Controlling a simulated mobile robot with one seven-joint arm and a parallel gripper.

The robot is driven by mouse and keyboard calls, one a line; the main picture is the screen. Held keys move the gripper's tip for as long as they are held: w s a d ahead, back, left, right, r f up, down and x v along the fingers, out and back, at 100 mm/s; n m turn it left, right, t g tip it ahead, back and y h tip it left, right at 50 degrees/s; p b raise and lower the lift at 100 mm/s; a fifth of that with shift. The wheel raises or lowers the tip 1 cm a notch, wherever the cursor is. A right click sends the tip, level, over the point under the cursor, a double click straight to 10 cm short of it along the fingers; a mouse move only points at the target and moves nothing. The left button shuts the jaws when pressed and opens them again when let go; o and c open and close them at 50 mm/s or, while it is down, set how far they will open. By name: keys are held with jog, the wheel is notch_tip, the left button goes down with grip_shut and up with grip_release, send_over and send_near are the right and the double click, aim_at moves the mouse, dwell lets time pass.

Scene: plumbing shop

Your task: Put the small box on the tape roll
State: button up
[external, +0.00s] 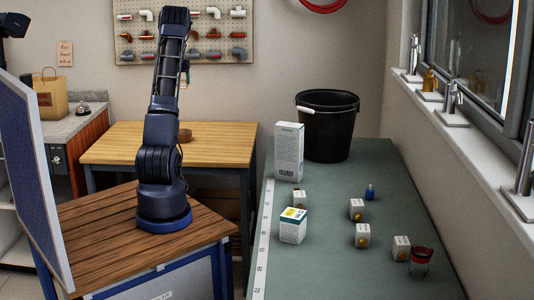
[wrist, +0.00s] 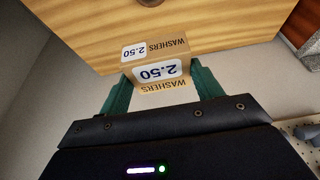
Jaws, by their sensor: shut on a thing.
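My gripper (wrist: 157,85) has green fingers and is shut on the small box (wrist: 155,50), a brown carton with white "2.50" price labels and the word "WASHERS". The box is held up in the air, with the wooden table beyond it in the wrist view. The tape roll (external: 185,134) seems to be the small brown round thing on the wooden table in the external view, partly beside my arm. A round brown thing, probably the same roll (wrist: 152,2), is cut by the top edge of the wrist view.
The wooden table (external: 125,142) is otherwise mostly bare. A green counter (external: 330,250) at the right holds a tall white box (external: 289,152), a black bucket (external: 328,128) and several small cartons. A pegboard (external: 187,45) with pipe fittings hangs on the back wall.

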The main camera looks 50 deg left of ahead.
send_near(184, 131)
jog(key=x, duration=0.4)
jog(key=shift+a+f, duration=0.25)
jog(key=shift+f, duration=0.05)
jog(key=shift+f, duration=0.1)
dwell(0.3)
jog(key=o, duration=1)
jog(key=v, duration=1.2)
jog(key=shift+w, duration=0.1)
